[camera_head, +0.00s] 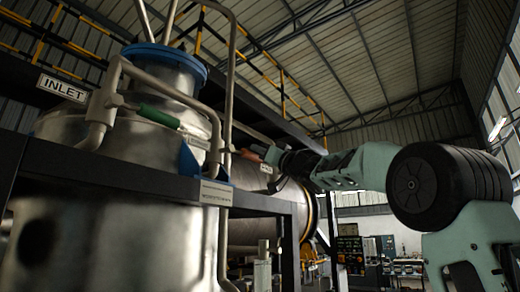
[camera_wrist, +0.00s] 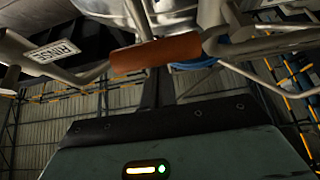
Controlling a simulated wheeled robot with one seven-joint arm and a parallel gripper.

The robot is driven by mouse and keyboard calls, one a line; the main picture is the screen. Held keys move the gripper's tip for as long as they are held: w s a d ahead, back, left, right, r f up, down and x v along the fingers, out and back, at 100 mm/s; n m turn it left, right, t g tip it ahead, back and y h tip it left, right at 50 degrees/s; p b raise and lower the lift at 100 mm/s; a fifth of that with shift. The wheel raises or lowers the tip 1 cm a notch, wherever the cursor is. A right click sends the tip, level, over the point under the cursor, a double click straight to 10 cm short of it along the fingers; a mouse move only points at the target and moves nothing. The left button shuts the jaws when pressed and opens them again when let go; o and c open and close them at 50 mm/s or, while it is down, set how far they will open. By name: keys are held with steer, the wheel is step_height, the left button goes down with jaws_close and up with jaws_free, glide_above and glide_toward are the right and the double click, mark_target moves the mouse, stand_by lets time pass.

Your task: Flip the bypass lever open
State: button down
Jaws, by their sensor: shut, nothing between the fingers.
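In the wrist view an orange-brown lever handle (camera_wrist: 155,55) lies across the upper middle, joined to grey pipework. My gripper (camera_wrist: 157,75) is shut and empty; its dark fingers reach up to the handle, and I cannot tell whether they touch it. A green lever handle (camera_head: 158,117) sits farther left on the pipework. No readable label shows which handle is the bypass lever.
An INLET sign (camera_head: 62,88) hangs at the left by a metal vessel (camera_head: 130,140) with a blue flange (camera_head: 165,55). A dark frame rail (camera_head: 110,175) crosses in front. A small plate (camera_head: 215,191) is on it. Vertical pipes (camera_head: 228,80) stand close to my gripper.

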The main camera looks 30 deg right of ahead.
steer(key=shift+f, duration=0.15)
steer(key=shift+f+m+h, duration=0.2)
steer(key=shift+m+h, duration=0.2)
steer(key=shift+m, duration=0.3)
